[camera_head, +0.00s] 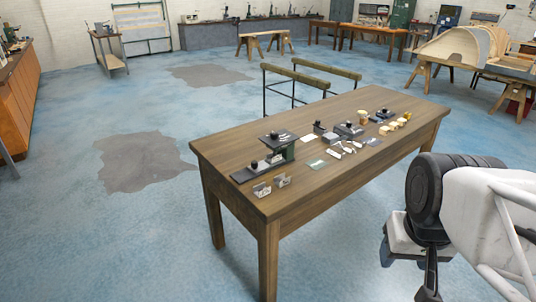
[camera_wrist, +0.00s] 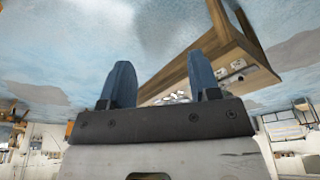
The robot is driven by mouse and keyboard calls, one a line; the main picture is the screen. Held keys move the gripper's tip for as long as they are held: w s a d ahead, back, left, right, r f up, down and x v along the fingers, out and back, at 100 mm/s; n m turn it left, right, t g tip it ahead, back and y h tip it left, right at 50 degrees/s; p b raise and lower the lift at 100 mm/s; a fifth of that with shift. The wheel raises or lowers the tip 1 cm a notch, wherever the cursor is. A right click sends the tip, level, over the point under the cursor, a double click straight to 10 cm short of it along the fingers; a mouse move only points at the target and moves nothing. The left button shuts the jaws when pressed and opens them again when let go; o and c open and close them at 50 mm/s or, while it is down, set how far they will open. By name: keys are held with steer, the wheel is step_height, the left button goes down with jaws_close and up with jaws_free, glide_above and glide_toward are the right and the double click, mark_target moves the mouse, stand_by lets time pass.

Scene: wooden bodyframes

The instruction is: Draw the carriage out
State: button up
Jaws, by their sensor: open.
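A small dark green and black device (camera_head: 279,147) stands near the left end of the wooden table (camera_head: 225,150) in the head view. It has a flat top plate with a black knob, and a low dark rail (camera_head: 243,176) with another black knob sticks out to its left. The carriage is probably the knobbed part on this rail, but it is too small to be sure. My gripper (camera_wrist: 162,85) is open and empty in the wrist view, its two blue-grey fingers apart. It is off the table, touching nothing; the wrist view shows the table tilted beyond the fingers.
Two small metal brackets (camera_head: 272,186) lie in front of the device. Several blocks, white pieces and dark knobbed tools crowd the table's middle and right. A sawhorse pair (camera_head: 310,77) stands behind the table. The blue floor around the table's left and front is clear.

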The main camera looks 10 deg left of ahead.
steer(key=w+a+r, duration=0.2)
steer(key=w+r, duration=0.1)
steer(key=w, duration=0.7)
steer(key=g, duration=0.3)
glide_above(255, 161)
steer(key=f, duration=2.1)
steer(key=shift+s+d+f, duration=0.2)
steer(key=shift+s+f, duration=0.05)
steer(key=shift+f, duration=0.15)
steer(key=shift+w+a+f, duration=0.15)
steer(key=shift+a+f, duration=0.15)
steer(key=shift+f, duration=0.05)
steer(key=shift+f, duration=3.9)
